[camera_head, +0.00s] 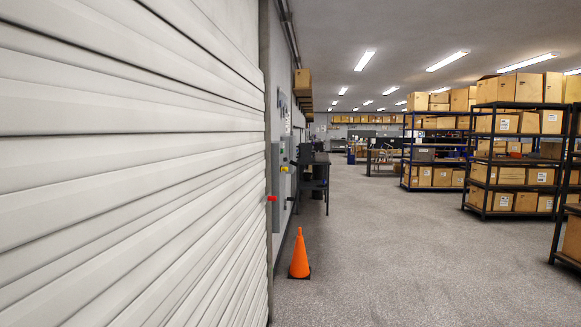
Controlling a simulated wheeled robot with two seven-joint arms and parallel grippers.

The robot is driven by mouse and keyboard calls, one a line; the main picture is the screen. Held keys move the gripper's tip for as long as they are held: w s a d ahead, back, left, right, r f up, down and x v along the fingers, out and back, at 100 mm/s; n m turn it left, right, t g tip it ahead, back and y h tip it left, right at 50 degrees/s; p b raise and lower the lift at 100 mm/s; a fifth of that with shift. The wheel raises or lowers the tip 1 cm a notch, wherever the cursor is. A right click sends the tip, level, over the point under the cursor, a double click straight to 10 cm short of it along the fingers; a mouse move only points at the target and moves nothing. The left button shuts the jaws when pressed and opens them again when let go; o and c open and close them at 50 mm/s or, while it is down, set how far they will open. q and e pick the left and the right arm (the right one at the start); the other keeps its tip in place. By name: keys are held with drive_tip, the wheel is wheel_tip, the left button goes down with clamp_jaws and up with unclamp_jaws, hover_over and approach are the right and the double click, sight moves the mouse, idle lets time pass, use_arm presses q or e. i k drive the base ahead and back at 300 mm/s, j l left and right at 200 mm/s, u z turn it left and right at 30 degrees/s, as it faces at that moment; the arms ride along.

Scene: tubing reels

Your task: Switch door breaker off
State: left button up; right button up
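A large white slatted roller door (130,170) fills the left side of the head view, close to me, and it is down over the part that shows. Just past its right edge, a grey control box (276,190) is fixed on the wall, seen nearly edge-on. A red knob or button (271,198) sticks out from it at the lower left. A small yellow part (284,169) shows on the wall gear beside it. I cannot tell which of these is the door breaker or how it is set. Neither of my grippers is in view.
An orange cone (299,256) stands on the floor below the control box. A dark bench (315,178) is along the wall beyond. Shelves of cardboard boxes (515,150) stand at the right. The grey floor (400,260) between is clear.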

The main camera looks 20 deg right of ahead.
sight(292, 162)
drive_tip(key=i+l+z, duration=0.4)
drive_tip(key=i+z, duration=0.15)
drive_tip(key=i, duration=0.2)
drive_tip(key=i+z, duration=0.3)
drive_tip(key=i+l, duration=0.1)
drive_tip(key=i, duration=1.4)
drive_tip(key=i+l, duration=0.15)
drive_tip(key=i, duration=0.6)
drive_tip(key=i+l+u, duration=0.1)
drive_tip(key=i+u, duration=0.3)
drive_tip(key=i+l+u, duration=0.35)
drive_tip(key=i, duration=0.2)
drive_tip(key=i+l+u, duration=0.4)
drive_tip(key=i+j, duration=0.05)
